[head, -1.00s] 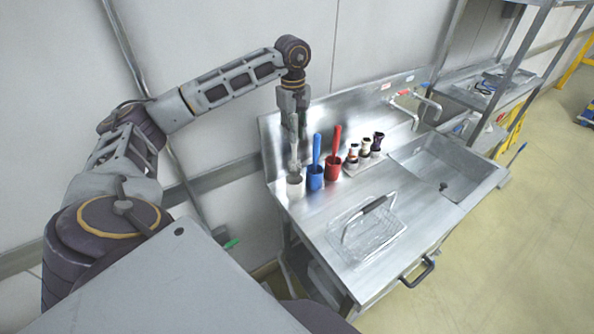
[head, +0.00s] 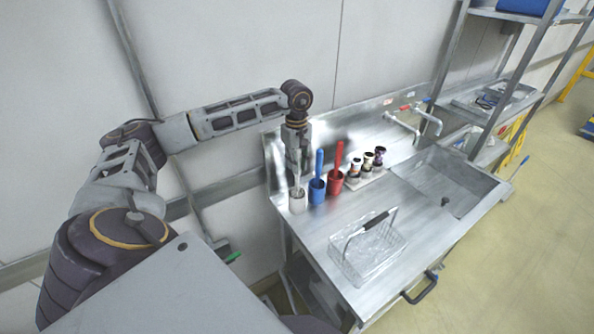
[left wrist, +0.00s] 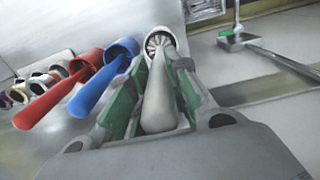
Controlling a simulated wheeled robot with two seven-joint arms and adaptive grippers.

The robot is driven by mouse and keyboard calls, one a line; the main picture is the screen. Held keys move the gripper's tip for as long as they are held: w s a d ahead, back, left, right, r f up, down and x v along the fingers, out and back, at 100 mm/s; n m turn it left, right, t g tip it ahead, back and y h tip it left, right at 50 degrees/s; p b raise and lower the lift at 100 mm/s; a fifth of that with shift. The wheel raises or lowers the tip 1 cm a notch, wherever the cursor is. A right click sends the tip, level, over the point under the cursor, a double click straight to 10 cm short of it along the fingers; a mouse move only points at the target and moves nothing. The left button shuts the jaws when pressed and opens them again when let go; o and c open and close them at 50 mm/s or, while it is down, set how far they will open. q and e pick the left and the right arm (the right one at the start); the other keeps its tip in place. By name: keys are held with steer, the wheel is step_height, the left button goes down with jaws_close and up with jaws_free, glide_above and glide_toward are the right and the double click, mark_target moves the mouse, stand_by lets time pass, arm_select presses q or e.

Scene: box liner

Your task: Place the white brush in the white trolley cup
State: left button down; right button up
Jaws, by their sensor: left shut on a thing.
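The white brush (left wrist: 158,95) is held by its handle between the green-padded fingers of my left gripper (left wrist: 155,92) in the left wrist view. Its bristle end is at the mouth of the white cup (left wrist: 165,36) and appears to be inside the rim. In the head view the left gripper (head: 297,160) points down above the white cup (head: 297,203), with the brush (head: 297,186) upright between them. How deep the bristles sit is hidden. My right gripper is not in view.
A blue cup (head: 317,193) with a blue brush (head: 319,162) stands close beside the white cup, then a red cup (head: 334,186) with a red brush (head: 339,155). Several small bottles (head: 368,161) follow. A wire basket (head: 368,252) and a sink (head: 445,184) lie to the right.

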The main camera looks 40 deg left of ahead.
mark_target(297, 177)
arm_select(q)
steer(key=shift+f, duration=0.25)
steer(key=shift+f+p, duration=0.55)
steer(key=shift+f, duration=1.25)
steer(key=c, duration=1.3)
jaws_free()
steer(key=shift+c, duration=0.2)
steer(key=shift+r, duration=0.2)
